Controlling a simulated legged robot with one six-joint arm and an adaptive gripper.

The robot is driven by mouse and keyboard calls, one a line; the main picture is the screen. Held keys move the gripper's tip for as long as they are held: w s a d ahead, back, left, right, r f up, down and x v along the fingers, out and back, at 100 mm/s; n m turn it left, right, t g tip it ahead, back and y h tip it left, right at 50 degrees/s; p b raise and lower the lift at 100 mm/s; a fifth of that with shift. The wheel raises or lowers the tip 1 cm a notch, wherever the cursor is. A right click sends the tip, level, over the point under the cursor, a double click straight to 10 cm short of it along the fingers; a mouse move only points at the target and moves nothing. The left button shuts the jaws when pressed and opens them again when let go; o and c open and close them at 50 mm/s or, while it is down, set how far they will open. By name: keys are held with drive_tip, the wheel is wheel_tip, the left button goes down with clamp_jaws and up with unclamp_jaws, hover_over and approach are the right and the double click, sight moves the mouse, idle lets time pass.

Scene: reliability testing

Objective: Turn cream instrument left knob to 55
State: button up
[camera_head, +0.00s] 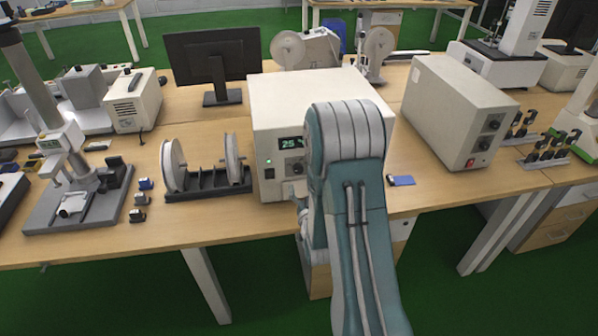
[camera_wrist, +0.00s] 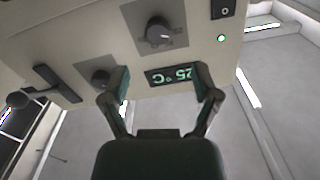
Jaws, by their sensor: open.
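The cream instrument (camera_head: 310,88) stands on the bench behind my arm, its front partly hidden by the arm. Its green display (camera_head: 291,143) reads 25. The wrist view shows the front upside down, with the display (camera_wrist: 173,75) reading 25 °C. A dark knob with a pointer (camera_wrist: 158,32) sits on a grey plate beyond the display. A second dark knob (camera_wrist: 100,78) is beside the display, near one finger. My gripper (camera_wrist: 162,76) is open and empty, its fingers on either side of the display. Whether they touch the panel cannot be told.
A dark handle (camera_wrist: 50,83), a green light (camera_wrist: 221,38) and a switch (camera_wrist: 224,9) are on the front. A reel rack (camera_head: 208,185) stands left, another cream instrument (camera_head: 455,110) right. A blue item (camera_head: 401,180) lies between the instruments.

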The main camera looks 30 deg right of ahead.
sight(299, 171)
drive_tip(key=x, duration=0.7)
drive_tip(key=shift+w+d+f, duration=0.1)
drive_tip(key=shift+w+d, duration=0.2)
drive_tip(key=shift+a, duration=0.1)
clamp_jaws()
